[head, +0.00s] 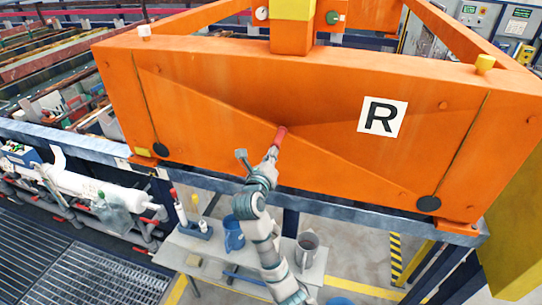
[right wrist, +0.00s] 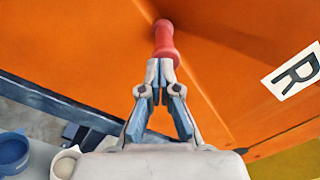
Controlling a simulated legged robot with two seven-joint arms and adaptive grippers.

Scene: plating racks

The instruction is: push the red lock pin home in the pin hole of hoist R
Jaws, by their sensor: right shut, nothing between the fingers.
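The orange hoist R (head: 220,75) fills the upper part of the head view and bears a white plate with a black R (head: 382,117). The red lock pin (head: 280,136) sticks out from the middle of its front face; it also shows in the right wrist view (right wrist: 164,40). The pin hole is hidden behind the pin, so I cannot tell how deep it sits. My right gripper (head: 272,158) is shut and empty, with its fingertips (right wrist: 160,68) at the outer end of the pin, seemingly touching it. My left gripper is not in view.
Below the hoist a bench (head: 196,243) carries a blue jug (head: 233,236), a grey mug (head: 307,250) and a bottle with a red top. A blue-grey beam (head: 340,208) runs under the hoist. Tanks lie at the upper left.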

